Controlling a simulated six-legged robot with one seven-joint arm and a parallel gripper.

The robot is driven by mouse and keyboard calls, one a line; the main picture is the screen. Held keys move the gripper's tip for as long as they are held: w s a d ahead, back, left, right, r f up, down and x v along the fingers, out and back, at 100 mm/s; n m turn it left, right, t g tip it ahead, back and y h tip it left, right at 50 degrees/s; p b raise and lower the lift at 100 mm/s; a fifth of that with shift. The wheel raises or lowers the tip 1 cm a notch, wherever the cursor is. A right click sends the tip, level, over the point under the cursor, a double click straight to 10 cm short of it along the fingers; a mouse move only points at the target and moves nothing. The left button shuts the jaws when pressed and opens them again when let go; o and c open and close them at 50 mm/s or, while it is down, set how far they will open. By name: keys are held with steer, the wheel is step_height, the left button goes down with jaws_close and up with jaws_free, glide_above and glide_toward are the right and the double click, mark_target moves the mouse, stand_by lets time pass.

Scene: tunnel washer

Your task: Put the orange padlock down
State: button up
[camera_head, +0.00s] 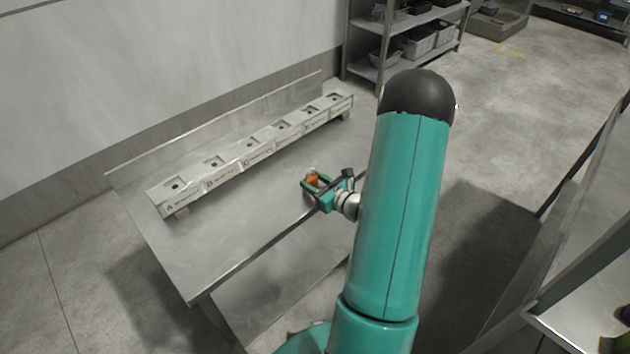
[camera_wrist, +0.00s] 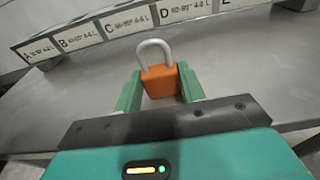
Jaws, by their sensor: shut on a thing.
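The orange padlock (camera_wrist: 160,81) with a grey shackle is between the two green fingers of my gripper (camera_wrist: 160,90) in the wrist view. The shackle points up and away from the gripper. In the head view the padlock (camera_head: 313,180) shows small and orange at the end of my gripper (camera_head: 314,186), over the right part of the steel table (camera_head: 240,235). My gripper is shut on it. I cannot tell whether the padlock's underside touches the table.
A long rack (camera_head: 250,155) with several labelled square slots stands along the back of the table; its front labels (camera_wrist: 117,24) show lettering from A on. Bare tabletop lies before it. A shelf unit (camera_head: 405,45) with grey bins stands behind on the right.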

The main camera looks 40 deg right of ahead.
steer(key=o, duration=1.3)
steer(key=shift+r, duration=0.15)
steer(key=s+r, duration=0.2)
steer(key=s, duration=1)
steer(key=w+a+r+n+g+y, duration=0.2)
steer(key=a+r+n+g+y, duration=0.35)
steer(key=a+n, duration=0.5)
steer(key=w+a+r+n+g+y, duration=0.1)
steer(key=a+r+n+g+y, duration=0.45)
steer(key=a, duration=0.75)
steer(key=s+a+r+n+h, duration=0.2)
steer(key=r+n+h, duration=0.1)
steer(key=n, duration=0.3)
steer(key=s+a+r+n+h, duration=0.3)
steer(key=r+n+h, duration=0.1)
steer(key=n, duration=0.3)
steer(key=s+a+r+n+h, duration=0.2)
steer(key=r+n+h, duration=0.2)
steer(key=n, duration=0.2)
steer(key=shift+s+a+r, duration=0.35)
steer(key=shift+o, duration=0.5)
steer(key=shift+d+r+n, duration=0.1)
steer(key=shift+r+n, duration=0.2)
steer(key=shift+n, duration=0.1)
